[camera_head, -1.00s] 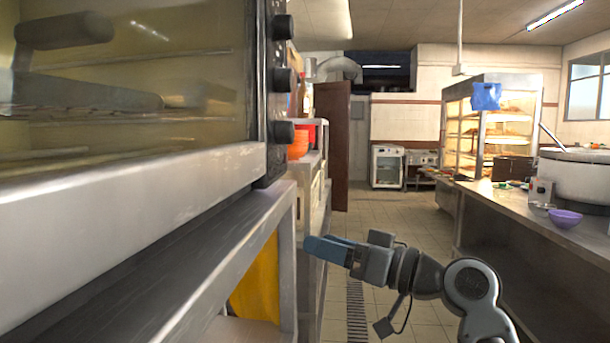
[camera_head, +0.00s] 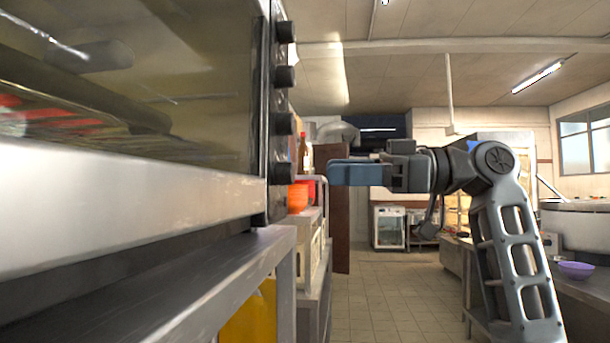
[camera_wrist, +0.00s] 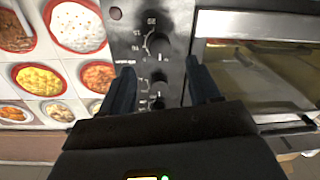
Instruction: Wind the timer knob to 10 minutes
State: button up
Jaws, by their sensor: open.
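The oven's dark control panel (camera_head: 267,110) shows edge-on in the head view, with a column of several black knobs, including a top one (camera_head: 285,32) and a bottom one (camera_head: 281,173). In the wrist view the panel (camera_wrist: 176,22) is seen from the front. One knob (camera_wrist: 157,42) has numerals around it, too blurred to read surely as the timer; smaller-looking knobs (camera_wrist: 158,83) lie below it in the picture. My gripper (camera_head: 332,174) is open and empty, to the right of the lowest knob and apart from it. Its fingers (camera_wrist: 160,68) flank the knob column in the wrist view.
The oven's glass door (camera_wrist: 255,75) is beside the panel. A poster of food bowls (camera_wrist: 60,75) shows on the other side. A steel shelf (camera_head: 170,290) runs under the oven. An orange container (camera_head: 297,198) and a bottle stand behind the panel. The floor aisle is clear.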

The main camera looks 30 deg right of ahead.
aim_at(293, 172)
jog(key=shift+x, duration=3.05)
jog(key=c, duration=1)
